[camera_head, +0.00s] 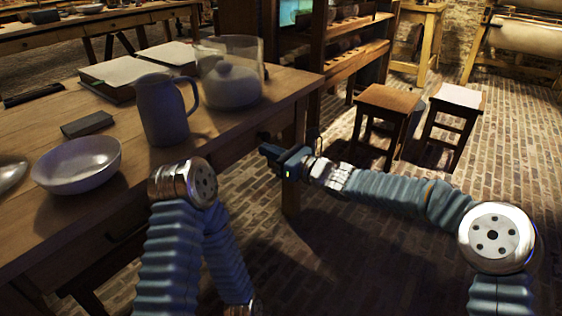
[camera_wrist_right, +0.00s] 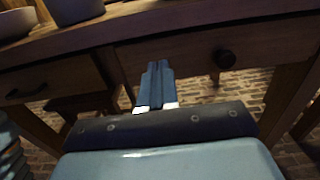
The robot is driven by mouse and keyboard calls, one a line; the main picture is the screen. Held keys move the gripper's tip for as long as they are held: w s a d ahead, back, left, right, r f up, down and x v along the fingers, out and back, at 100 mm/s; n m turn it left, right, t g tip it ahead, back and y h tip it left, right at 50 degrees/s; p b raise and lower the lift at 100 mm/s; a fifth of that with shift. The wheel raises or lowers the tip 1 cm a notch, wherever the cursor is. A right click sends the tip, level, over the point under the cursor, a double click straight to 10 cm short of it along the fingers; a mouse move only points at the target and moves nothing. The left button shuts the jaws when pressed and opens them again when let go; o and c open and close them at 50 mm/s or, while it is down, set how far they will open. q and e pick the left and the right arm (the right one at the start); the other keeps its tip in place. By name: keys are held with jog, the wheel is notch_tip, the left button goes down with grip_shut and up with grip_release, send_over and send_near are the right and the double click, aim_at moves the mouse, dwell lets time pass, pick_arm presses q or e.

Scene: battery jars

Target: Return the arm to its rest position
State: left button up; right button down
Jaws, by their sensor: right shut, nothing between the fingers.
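My right arm reaches in from the right of the head view, and its gripper (camera_head: 268,155) is held out in the air beside the table's right end. The right wrist view shows its two fingers (camera_wrist_right: 159,68) pressed together with nothing between them, in front of the table's drawers. My left arm (camera_head: 185,185) is folded at the lower middle of the head view, close to the table's front edge. The left gripper does not show in either view.
The wooden table (camera_head: 222,140) holds a white bowl (camera_head: 78,165), a grey jug (camera_head: 162,110), a glass jar (camera_head: 232,75), books (camera_head: 135,70) and a small dark box (camera_head: 87,124). Two stools (camera_head: 388,98) (camera_head: 460,96) stand on the brick floor. The floor between the table and the stools is clear.

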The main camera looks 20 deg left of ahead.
jog(key=s+d+f+n+g+h+p, duration=0.1)
jog(key=s+d+f+n+h, duration=0.2)
jog(key=d+f, duration=0.45)
jog(key=s+d+f+n+g+h, duration=0.15)
jog(key=s+d+f, duration=0.25)
jog(key=f, duration=0.6)
jog(key=s+d+f+n+g+h+p, duration=0.1)
jog(key=s+d+f+n+h, duration=0.3)
jog(key=f, duration=0.5)
pick_arm(q)
jog(key=r, duration=0.1)
jog(key=r+p, duration=0.1)
jog(key=d+r, duration=0.1)
jog(key=shift+s+d+r+p, duration=0.1)
jog(key=shift+s+r+p, duration=0.15)
jog(key=shift+p, duration=0.1)
pick_arm(e)
jog(key=s+d+f+n+h, duration=0.2)
jog(key=s+d+f+n, duration=0.3)
jog(key=s+d, duration=0.4)
jog(key=s+d+f+n+g+h, duration=0.1)
jog(key=s+d+f+n+h, duration=0.1)
jog(key=s+d+f+n, duration=0.4)
jog(key=s+d, duration=0.3)
jog(key=d, duration=0.2)
jog(key=shift+s+f, duration=0.15)
jog(key=shift+f, duration=0.1)
